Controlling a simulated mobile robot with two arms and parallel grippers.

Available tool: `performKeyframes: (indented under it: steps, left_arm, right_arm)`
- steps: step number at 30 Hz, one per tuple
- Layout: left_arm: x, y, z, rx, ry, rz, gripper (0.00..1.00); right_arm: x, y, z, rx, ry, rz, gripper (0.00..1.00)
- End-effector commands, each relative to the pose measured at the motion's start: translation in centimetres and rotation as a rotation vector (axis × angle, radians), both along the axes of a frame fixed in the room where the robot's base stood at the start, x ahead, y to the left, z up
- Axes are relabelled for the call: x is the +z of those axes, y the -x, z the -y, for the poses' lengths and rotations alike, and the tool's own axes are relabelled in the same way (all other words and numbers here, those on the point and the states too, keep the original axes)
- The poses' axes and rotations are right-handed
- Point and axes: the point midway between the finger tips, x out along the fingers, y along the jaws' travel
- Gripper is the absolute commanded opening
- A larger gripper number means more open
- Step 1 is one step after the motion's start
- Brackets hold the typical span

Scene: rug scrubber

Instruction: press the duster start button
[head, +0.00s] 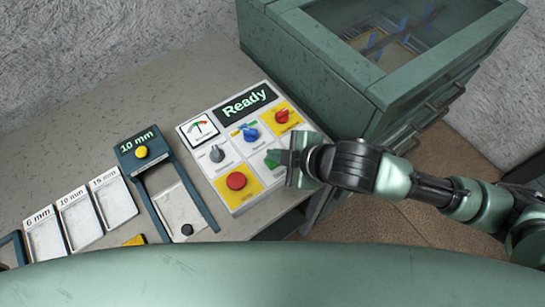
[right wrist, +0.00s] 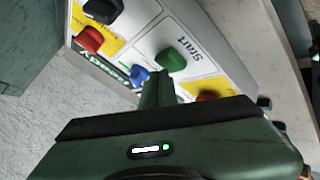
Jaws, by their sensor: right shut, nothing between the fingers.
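The control panel (head: 228,199) lies on the table, with its display (head: 245,103) reading "Ready". In the right wrist view the green start button (right wrist: 171,60) sits beside the printed word "Start". My right gripper (head: 284,158) is over the panel's lower right part and is shut and empty. Its fingertips (right wrist: 160,86) appear right by the green button in the wrist view. I cannot tell whether they touch it. In the head view the gripper largely covers the start button's area. My left gripper is not in view.
A red button (head: 236,181), a grey knob (head: 217,154), a blue knob (head: 250,134) and a red knob (head: 282,117) share the panel. A green cabinet (head: 330,62) with a glass top stands behind. A framed holder (head: 141,153) marked "10 mm" and several labelled plates are left.

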Motion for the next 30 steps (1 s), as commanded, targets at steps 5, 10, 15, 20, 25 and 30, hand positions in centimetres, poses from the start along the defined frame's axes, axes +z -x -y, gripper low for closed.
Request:
performKeyframes:
  steps: [5,10,15,20,25,30]
  left_arm:
    - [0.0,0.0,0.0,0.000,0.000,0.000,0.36]
    - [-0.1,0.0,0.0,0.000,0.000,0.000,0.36]
    - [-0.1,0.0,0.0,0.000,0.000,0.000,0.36]
    - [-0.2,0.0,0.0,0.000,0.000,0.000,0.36]
    - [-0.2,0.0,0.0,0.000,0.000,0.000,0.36]
    - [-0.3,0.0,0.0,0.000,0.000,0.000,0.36]
  right_arm:
    - [0.0,0.0,0.0,0.000,0.000,0.000,0.00]
    - [-0.2,0.0,0.0,-0.001,0.000,-0.001,0.00]
    - [-0.4,0.0,0.0,0.000,-0.001,-0.001,0.00]
    - [-0.6,0.0,0.0,0.000,-0.001,-0.001,0.00]
    - [-0.8,0.0,0.0,0.000,0.000,-0.001,0.00]
    - [-1.0,0.0,0.0,-0.001,0.001,-0.001,0.00]
